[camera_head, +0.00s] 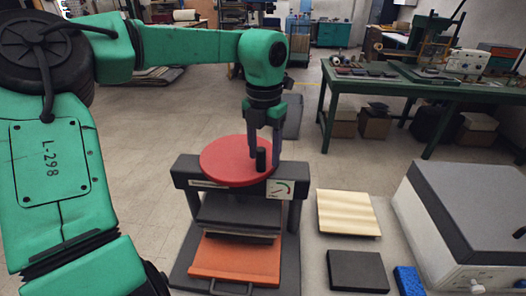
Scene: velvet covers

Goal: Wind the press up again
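The press stands in the lower middle, with a dark crossbeam (192,170) and a round red handwheel (225,162) on top. A black upright knob (261,160) sits near the wheel's right rim. My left gripper (265,150) points down over that rim with its fingers apart, one to each side of the knob; a small gap shows on the knob's right. A small dial (282,189) with a green and red arc is on the beam's right. Below are the dark platen (238,213) and an orange board (235,258) with a front handle. My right gripper is out of view.
Right of the press lie a cream ribbed board (348,213), a dark block (357,271) and a blue piece (409,280). A large grey-lidded machine (480,215) stands at far right. A green workbench (435,88) stands behind; the floor left of it is open.

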